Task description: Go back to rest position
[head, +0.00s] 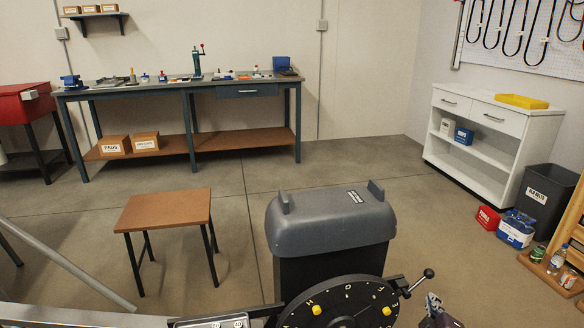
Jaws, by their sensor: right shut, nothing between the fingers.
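The grey elliptical housing (330,222) stands on the floor in the middle of the head view. In front of it is a black round disc (345,306) with yellow marks and yellow knobs, cut off by the bottom edge. A crank handle with a black ball knob (428,273) sticks out to the disc's right. My right gripper (434,302) is at the bottom edge, right of the disc and below the knob. It is shut and empty, apart from the knob. My left gripper is not in view.
A small brown table (168,209) stands left of the housing. A workbench (187,88) with tools runs along the back wall. A white cabinet (487,139), a dark bin (541,205) and small boxes stand at the right. Floor between the housing and cabinet is clear.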

